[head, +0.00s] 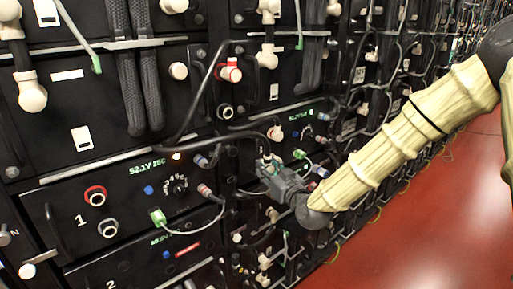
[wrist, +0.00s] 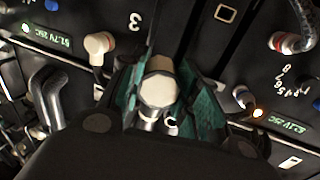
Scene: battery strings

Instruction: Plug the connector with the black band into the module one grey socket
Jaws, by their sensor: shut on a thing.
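Module one is the black panel (head: 60,205) marked "1" at the left of the head view. Its grey-ringed socket (head: 108,228) looks empty and sits below a red-ringed socket (head: 95,195). My gripper (head: 268,162) is to the right of these sockets, close to the rack front. In the wrist view my gripper (wrist: 160,100) is shut on a cream connector (wrist: 160,90), between its green finger pads. I cannot make out a black band on it. In the head view the gripper largely hides the held connector.
A cream connector with a red band (head: 230,72) sits above a black-ringed socket (head: 225,111). A dark cable (head: 190,115) loops across the rack front. A green plug (head: 158,216) on a thin grey lead is beside module one's sockets. Red floor (head: 400,235) is clear at right.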

